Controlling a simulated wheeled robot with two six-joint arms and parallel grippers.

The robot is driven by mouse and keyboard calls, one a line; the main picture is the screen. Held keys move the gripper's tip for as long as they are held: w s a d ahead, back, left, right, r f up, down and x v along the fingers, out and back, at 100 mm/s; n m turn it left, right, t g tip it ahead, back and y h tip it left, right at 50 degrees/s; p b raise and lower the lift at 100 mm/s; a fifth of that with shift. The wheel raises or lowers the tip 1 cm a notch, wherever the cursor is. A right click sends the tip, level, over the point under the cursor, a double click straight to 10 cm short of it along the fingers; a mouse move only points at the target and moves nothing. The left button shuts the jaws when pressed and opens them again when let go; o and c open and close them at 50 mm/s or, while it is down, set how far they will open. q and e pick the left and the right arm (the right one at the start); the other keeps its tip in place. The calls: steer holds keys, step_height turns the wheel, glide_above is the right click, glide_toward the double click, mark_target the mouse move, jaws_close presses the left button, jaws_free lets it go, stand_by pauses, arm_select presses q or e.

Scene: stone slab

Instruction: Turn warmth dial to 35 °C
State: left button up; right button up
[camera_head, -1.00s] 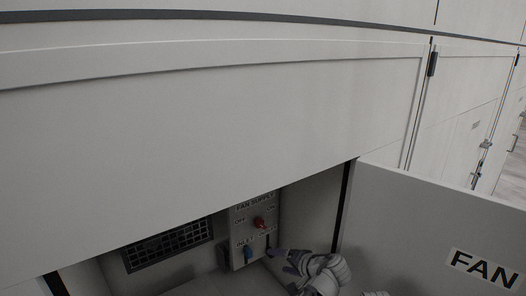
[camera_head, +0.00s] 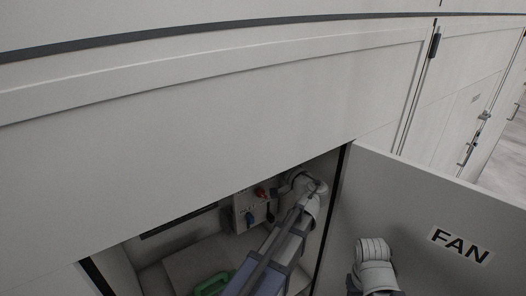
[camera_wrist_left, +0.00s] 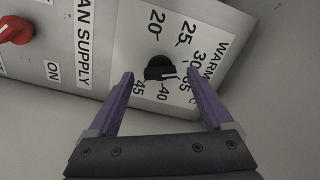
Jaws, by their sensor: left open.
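In the left wrist view, the black warmth dial (camera_wrist_left: 158,70) sits on a grey panel with a white scale from 20 to 45. Its white mark points to the lower right, roughly toward the 35, which is partly covered by a fingertip. My left gripper (camera_wrist_left: 160,74) is open, its purple fingers apart on either side of the dial; I cannot tell whether they touch the panel. In the head view, my arm reaches into the compartment at the panel's right side and hides the dial and the gripper. My right gripper is not in view.
A green object (camera_head: 213,284) lies in the compartment. The open FAN door (camera_head: 420,205) bounds the right side.

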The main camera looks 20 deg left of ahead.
arm_select(q)
steer(key=shift+x, duration=1.6)
jaws_close()
steer(key=shift+m, duration=0.3)
steer(key=m, duration=0.4)
steer(key=shift+m, duration=2)
